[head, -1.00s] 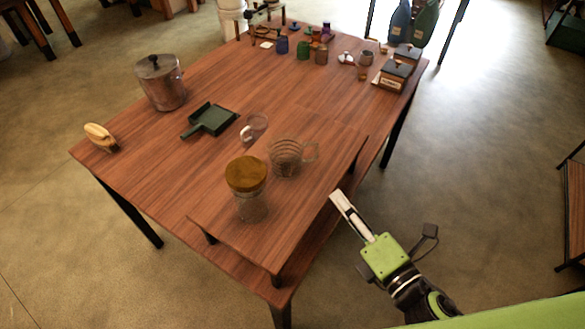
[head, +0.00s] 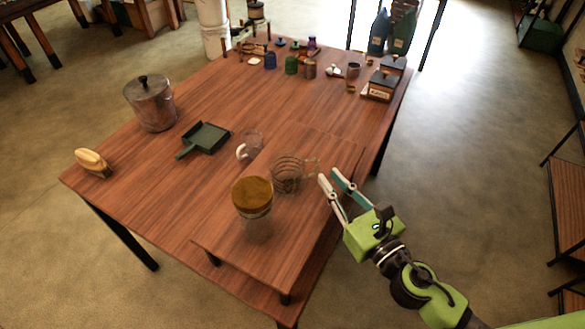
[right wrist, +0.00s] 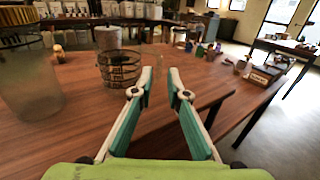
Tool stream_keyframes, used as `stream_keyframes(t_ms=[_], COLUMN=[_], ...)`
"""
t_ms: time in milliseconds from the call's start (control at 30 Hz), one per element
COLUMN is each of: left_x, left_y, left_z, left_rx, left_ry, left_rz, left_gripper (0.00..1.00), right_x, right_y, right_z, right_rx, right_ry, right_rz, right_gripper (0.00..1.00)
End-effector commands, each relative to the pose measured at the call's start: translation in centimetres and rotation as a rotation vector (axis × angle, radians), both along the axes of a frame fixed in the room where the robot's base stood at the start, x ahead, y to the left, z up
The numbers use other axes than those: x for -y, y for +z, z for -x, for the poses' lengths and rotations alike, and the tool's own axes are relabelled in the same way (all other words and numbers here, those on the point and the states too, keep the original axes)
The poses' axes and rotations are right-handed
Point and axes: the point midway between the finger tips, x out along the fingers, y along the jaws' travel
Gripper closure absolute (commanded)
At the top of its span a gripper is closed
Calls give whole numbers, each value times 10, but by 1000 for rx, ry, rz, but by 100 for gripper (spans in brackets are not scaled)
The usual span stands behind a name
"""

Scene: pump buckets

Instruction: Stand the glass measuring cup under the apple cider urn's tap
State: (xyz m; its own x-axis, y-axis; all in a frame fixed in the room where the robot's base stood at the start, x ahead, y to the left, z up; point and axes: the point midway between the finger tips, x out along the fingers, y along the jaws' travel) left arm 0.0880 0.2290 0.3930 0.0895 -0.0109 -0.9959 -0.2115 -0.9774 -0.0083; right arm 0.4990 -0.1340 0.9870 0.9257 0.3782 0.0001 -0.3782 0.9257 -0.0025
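The glass measuring cup (head: 287,174), clear with dark measuring lines, stands upright on the low raised board (head: 240,262) at the table's near side. Its handle points right. My right gripper (head: 330,175) is open and empty, just right of the handle. A small gap seems to separate them. In the right wrist view, the cup (right wrist: 120,70) is left of the open fingers (right wrist: 160,72). No urn marked as apple cider can be picked out; a dark vessel (head: 256,11) at the far edge is too small to tell. My left gripper is not in view.
A glass jar with a wooden lid (head: 253,193) stands close to the cup. A glass mug (head: 250,146), green dustpan (head: 207,138), metal pot (head: 152,106) and brush (head: 92,161) are farther left. Small jars and boxes (head: 380,85) crowd the far end.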

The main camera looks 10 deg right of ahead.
Motion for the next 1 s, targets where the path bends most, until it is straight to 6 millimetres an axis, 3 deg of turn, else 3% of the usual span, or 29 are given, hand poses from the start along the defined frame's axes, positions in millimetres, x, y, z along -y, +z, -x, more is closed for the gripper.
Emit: stream_keyframes(t_ms=[267, 533, 833, 867, 900, 1000], left_x=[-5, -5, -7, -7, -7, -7], left_y=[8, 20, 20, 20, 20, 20], left_z=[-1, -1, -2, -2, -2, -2], left_rx=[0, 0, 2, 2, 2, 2], left_ry=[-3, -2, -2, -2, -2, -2], left_rz=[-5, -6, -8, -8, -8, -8], left_gripper=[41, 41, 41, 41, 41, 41], right_x=[-8, -23, -26, -26, -26, -26], right_y=[0, -3, -6, -6, -6, -6], right_z=[-18, -53, -58, -58, -58, -58], right_rx=[0, 0, -2, -2, -2, -2], right_ry=[1, 1, 2, 2, 1, 1], right_rz=[-3, -3, -1, -1, -1, -1], right_gripper=[85, 85, 85, 88, 98, 100])
